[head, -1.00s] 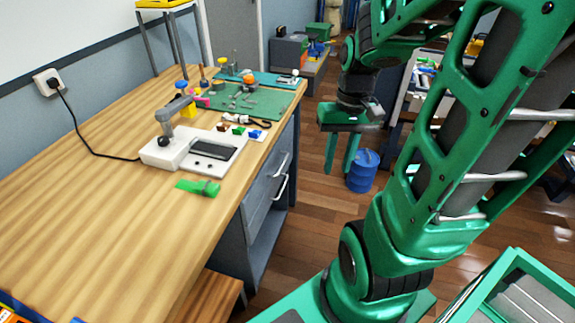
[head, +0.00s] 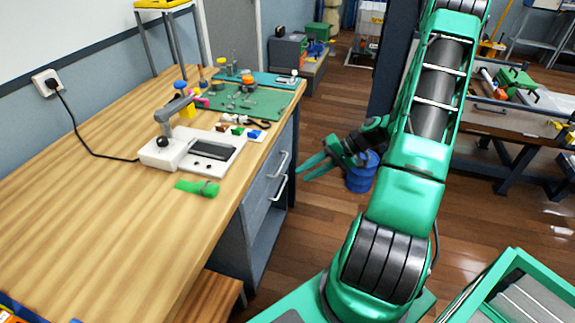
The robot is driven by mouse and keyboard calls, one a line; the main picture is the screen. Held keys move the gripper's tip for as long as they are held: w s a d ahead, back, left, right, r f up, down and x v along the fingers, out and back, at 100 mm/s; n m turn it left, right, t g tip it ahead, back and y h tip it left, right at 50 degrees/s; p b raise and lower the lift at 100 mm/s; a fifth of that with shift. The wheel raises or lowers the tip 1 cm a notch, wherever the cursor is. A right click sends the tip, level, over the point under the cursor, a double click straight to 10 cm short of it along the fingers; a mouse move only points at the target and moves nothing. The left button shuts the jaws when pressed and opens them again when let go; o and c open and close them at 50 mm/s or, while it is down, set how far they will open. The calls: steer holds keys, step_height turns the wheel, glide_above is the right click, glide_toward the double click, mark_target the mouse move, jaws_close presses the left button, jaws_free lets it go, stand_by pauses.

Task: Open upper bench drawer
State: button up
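The wooden workbench (head: 95,205) has two grey drawers under its right end. The upper drawer (head: 274,178) has a pale bar handle (head: 279,164) and looks shut. The lower drawer's handle (head: 279,187) is just below it. My gripper (head: 301,170) is to the right of the drawers, its two green fingers pointing left toward the handles. The fingers are spread with a gap between them and hold nothing. They look close to the drawer fronts, but I cannot tell the exact distance.
A blue barrel (head: 361,172) stands on the floor behind my gripper. A white device (head: 195,150), a green strap roll (head: 198,188) and a green mat (head: 243,101) lie on the bench. The wooden floor before the drawers is clear.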

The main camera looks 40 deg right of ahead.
steer(key=w+d+f+m+t+y, duration=0.1)
steer(key=w+d+f+m+t, duration=0.2)
steer(key=d+t, duration=0.25)
steer(key=w+a+f+t, duration=0.1)
steer(key=w+a+f, duration=0.1)
steer(key=w+a, duration=0.4)
steer(key=w, duration=0.2)
steer(key=shift+w+a+f+m, duration=0.15)
steer(key=shift+w+f+m, duration=0.15)
steer(key=shift+w+m, duration=0.1)
steer(key=shift+t, duration=0.25)
